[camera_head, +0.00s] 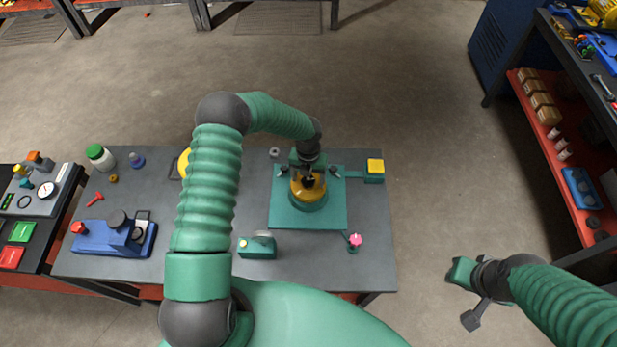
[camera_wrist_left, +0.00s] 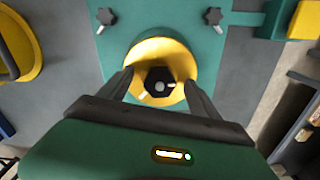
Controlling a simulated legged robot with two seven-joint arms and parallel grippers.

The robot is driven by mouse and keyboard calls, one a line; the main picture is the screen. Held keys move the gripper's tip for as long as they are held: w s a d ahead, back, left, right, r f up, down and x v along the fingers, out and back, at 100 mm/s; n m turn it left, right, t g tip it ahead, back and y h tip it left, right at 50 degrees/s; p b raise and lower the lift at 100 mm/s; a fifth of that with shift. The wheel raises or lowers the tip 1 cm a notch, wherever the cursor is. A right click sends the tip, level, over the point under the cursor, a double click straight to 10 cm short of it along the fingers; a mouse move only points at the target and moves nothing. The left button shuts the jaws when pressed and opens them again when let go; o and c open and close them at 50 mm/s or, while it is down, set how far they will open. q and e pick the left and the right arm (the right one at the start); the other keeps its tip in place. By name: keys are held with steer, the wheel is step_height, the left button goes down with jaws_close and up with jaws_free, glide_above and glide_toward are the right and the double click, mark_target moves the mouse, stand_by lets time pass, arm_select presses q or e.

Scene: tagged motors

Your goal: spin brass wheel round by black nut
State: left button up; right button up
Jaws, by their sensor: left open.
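The brass wheel (camera_head: 309,192) sits on a green square base plate (camera_head: 330,216) on the grey table. The black nut (camera_wrist_left: 159,80) stands at the middle of the brass wheel (camera_wrist_left: 178,56) in the left wrist view. My left gripper (camera_head: 308,178) is over the wheel from above. In the left wrist view its two dark fingers (camera_wrist_left: 159,88) are open, one on each side of the nut. I cannot tell whether they touch it. My right gripper (camera_head: 467,295) is away from the table at the lower right, over the floor; its jaw state is unclear.
Black star knobs (camera_wrist_left: 213,17) stand on the plate near the wheel. A yellow block (camera_head: 375,166) is on a green arm at the right, and a pink knob (camera_head: 355,240) is at the plate's lower right. A green box (camera_head: 257,248) and a blue device (camera_head: 115,235) stand left of the plate.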

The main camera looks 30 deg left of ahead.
arm_select(q)
steer(key=n, duration=0.4)
steer(key=shift+b, duration=0.35)
steer(key=n, duration=0.3)
steer(key=shift+f, duration=0.1)
steer(key=n+b, duration=0.1)
steer(key=n, duration=0.6)
steer(key=shift+n, duration=0.3)
steer(key=c, duration=1.3)
steer(key=m, duration=0.4)
steer(key=shift+r+p, duration=0.2)
steer(key=shift+p, duration=0.2)
steer(key=m, duration=0.3)
steer(key=m+p, duration=0.1)
steer(key=m, duration=0.7)
steer(key=shift+f, duration=0.1)
steer(key=o, duration=1.3)
